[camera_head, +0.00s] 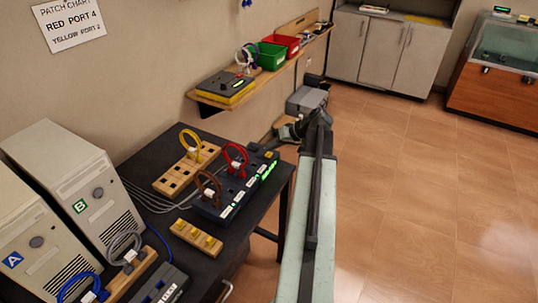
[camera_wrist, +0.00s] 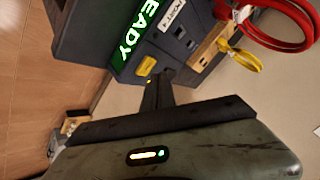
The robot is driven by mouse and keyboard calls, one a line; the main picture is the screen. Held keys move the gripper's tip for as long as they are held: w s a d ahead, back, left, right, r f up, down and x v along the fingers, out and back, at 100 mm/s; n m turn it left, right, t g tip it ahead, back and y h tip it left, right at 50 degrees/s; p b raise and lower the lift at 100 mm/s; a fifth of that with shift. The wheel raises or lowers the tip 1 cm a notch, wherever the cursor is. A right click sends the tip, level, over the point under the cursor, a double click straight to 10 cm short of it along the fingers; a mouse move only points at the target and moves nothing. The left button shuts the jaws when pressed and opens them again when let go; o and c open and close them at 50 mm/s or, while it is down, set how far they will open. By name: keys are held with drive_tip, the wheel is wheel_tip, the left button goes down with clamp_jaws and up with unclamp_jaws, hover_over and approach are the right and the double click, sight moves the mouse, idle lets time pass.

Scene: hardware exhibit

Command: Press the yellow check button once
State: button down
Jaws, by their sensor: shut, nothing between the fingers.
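The yellow check button (camera_head: 270,154) is at the far right end of the dark port box (camera_head: 229,199) on the black table. In the wrist view the yellow button (camera_wrist: 147,66) is beside a green lit display reading "READY" (camera_wrist: 133,35). My gripper (camera_wrist: 166,73) is shut and empty, its fingertips just right of the button in that view. I cannot tell whether they touch the box. In the head view my gripper (camera_head: 279,137) is near the box's far end, partly hidden by my arm.
A yellow cable (camera_head: 190,140) stands on a wooden rack (camera_head: 175,181). Two beige computer towers (camera_head: 85,185) stand at left. A wall shelf (camera_head: 205,98) is behind. The floor at right is clear.

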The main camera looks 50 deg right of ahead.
sight(271, 155)
drive_tip(key=shift+f, duration=0.1)
drive_tip(key=shift+f+b, duration=0.3)
drive_tip(key=shift+b, duration=0.1)
drive_tip(key=shift+a+f+b, duration=0.1)
drive_tip(key=shift+f+b, duration=0.35)
idle(0.6)
drive_tip(key=shift+r, duration=0.1)
drive_tip(key=shift+r+p, duration=0.8)
drive_tip(key=shift+p, duration=0.1)
wheel_tip(271, 155, up, 5)
drive_tip(key=p, duration=0.5)
drive_tip(key=shift+r, duration=0.1)
